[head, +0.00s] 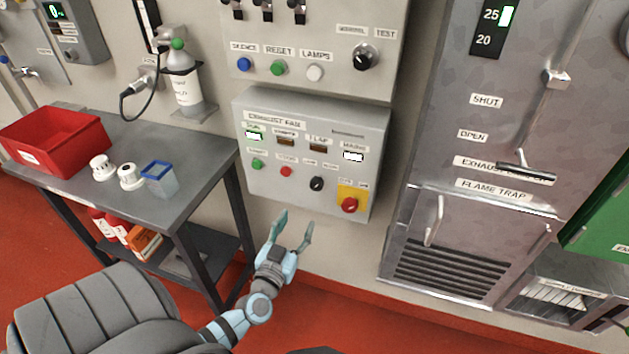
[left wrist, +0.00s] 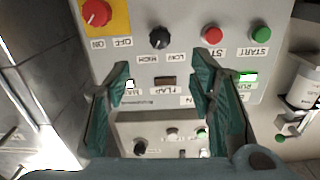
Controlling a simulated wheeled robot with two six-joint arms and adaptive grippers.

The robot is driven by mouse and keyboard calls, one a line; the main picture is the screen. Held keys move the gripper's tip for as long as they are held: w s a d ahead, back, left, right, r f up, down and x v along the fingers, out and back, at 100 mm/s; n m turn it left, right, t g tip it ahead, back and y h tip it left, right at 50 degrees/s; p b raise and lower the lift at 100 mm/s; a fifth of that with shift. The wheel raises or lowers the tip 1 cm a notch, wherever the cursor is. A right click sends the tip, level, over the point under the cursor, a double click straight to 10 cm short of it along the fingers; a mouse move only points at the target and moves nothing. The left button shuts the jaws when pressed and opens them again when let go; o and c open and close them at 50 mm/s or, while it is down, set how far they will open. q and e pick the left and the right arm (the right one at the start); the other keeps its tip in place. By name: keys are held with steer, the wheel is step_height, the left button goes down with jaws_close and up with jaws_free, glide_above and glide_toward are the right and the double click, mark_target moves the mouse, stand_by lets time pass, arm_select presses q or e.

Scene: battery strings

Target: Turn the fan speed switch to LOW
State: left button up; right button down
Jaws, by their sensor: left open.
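The exhaust fan panel (head: 262,190) is a grey box on the wall. Its fan speed switch is a small black knob (head: 317,184) in the lower row, between a red button and the red knob on a yellow plate. In the left wrist view the panel is upside down, and the switch (left wrist: 159,38) lies beyond the fingertips, roughly between them, with LOW and HIGH labels beside it. I cannot tell which label its pointer faces. My left gripper (head: 295,222) is open and empty, below and in front of the panel, apart from the switch. My right gripper is not in view.
Close beside the switch are the red stop button (head: 286,171) and the red on/off knob (head: 350,205). A grey table (head: 205,170) with a red bin (head: 55,140) stands at left. A metal cabinet (head: 470,120) stands at right. Another panel (head: 310,45) is above.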

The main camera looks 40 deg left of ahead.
mark_target(315, 187)
arm_select(q)
steer(key=b+x, duration=0.4)
steer(key=x, duration=0.9)
steer(key=shift+w+a+f, duration=0.1)
steer(key=shift+w, duration=0.15)
steer(key=shift+w+a, duration=0.15)
steer(key=shift+w, duration=0.25)
steer(key=c, duration=1.2)
